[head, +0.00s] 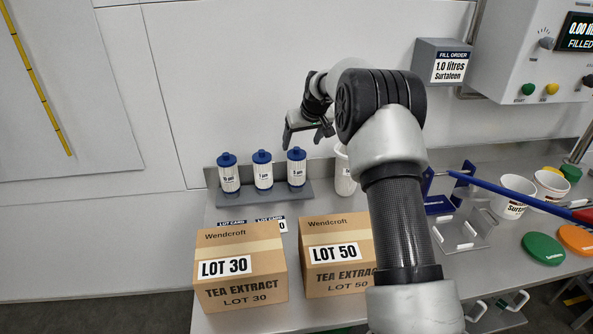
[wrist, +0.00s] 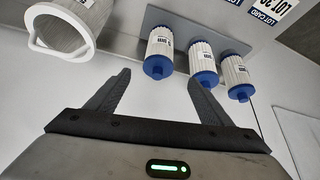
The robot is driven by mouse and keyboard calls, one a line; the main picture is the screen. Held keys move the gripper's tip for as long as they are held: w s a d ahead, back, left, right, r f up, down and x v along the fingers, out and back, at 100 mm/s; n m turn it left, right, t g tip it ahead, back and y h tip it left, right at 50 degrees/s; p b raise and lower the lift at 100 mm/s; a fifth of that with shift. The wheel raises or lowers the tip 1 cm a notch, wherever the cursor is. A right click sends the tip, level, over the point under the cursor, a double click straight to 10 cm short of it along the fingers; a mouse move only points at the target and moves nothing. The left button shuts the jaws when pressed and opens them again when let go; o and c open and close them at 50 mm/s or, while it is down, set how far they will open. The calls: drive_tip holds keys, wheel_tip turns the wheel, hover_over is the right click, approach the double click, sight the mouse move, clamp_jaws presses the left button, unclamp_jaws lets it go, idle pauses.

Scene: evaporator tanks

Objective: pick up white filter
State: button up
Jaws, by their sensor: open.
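Three white pleated filters with blue caps stand upright in a row on a grey rack (head: 265,194). They are the left filter (head: 229,178), the middle filter (head: 263,176) and the right filter (head: 297,172). Their labels are small; the middle one seems to read 1 µm. My gripper (head: 309,138) is open and empty, above and close to the right filter. In the wrist view the gripper (wrist: 161,82) has its fingers spread, and the right filter (wrist: 159,48) shows beyond the tips, between them in the picture. The other two (wrist: 203,62) (wrist: 235,76) lie to its right there.
A white jug (wrist: 60,32) stands beside the rack, partly behind my arm in the head view (head: 343,178). Boxes LOT 30 (head: 240,270) and LOT 50 (head: 335,255) stand in front of the rack. Lot cards (head: 268,222) lie between. The wall is close behind.

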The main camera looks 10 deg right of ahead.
sight(298, 155)
drive_tip(key=x, duration=0.7)
drive_tip(key=shift+x, duration=2.8)
drive_tip(key=shift+d, duration=0.2)
drive_tip(key=shift+r, duration=0.1)
drive_tip(key=c, duration=1.3)
